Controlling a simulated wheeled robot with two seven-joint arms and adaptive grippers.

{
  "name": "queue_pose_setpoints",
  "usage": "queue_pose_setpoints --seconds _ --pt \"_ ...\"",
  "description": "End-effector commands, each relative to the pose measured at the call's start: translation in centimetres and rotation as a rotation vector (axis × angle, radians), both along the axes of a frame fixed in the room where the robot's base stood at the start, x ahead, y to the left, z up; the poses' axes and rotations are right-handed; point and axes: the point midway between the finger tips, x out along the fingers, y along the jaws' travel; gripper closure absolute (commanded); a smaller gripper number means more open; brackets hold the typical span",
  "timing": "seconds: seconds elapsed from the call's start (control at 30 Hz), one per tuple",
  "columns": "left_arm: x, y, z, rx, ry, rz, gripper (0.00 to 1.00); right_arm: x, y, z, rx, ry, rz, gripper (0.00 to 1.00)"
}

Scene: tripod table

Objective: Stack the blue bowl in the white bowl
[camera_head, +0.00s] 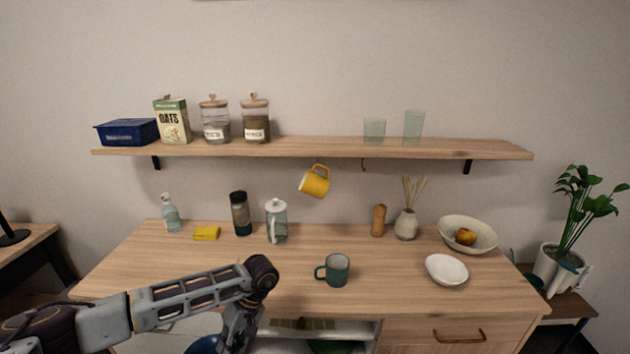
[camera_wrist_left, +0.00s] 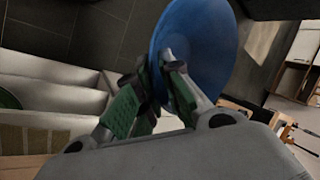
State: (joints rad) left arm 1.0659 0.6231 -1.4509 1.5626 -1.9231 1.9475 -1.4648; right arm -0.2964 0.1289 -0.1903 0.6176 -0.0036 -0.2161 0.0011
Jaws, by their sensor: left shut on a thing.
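The white bowl (camera_head: 446,270) stands empty and upright on the right part of the wooden counter. The blue bowl (camera_head: 203,345) shows only partly at the bottom edge of the head view, beside my left gripper (camera_head: 236,335), below the counter's front edge. In the left wrist view the blue bowl (camera_wrist_left: 200,45) is large and tilted on its side. My left gripper's fingers (camera_wrist_left: 165,85) are shut on its rim. My right gripper is not in view.
A green mug (camera_head: 336,270) stands mid-counter, left of the white bowl. A larger cream bowl (camera_head: 455,224) with fruit stands behind the white bowl. An open drawer (camera_head: 350,330) lies below the counter (camera_head: 180,265), holding a green item. A yellow mug (camera_head: 315,182) hangs under the shelf.

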Motion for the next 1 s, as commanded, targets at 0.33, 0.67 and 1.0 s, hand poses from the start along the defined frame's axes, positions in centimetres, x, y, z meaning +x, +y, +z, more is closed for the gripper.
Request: queue_pose_setpoints --seconds 0.33,0.67,1.0 --pt "-1.6 -0.2 -1.3 0.001 0.000 -0.134 1.00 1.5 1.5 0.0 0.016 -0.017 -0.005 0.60" --pt "-3.9 -0.4 -3.2 0.002 0.001 -0.310 1.00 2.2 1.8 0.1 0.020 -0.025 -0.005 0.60" --pt "-6.7 -0.4 -5.4 0.003 0.000 -0.464 1.00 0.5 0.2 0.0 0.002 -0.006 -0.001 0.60"
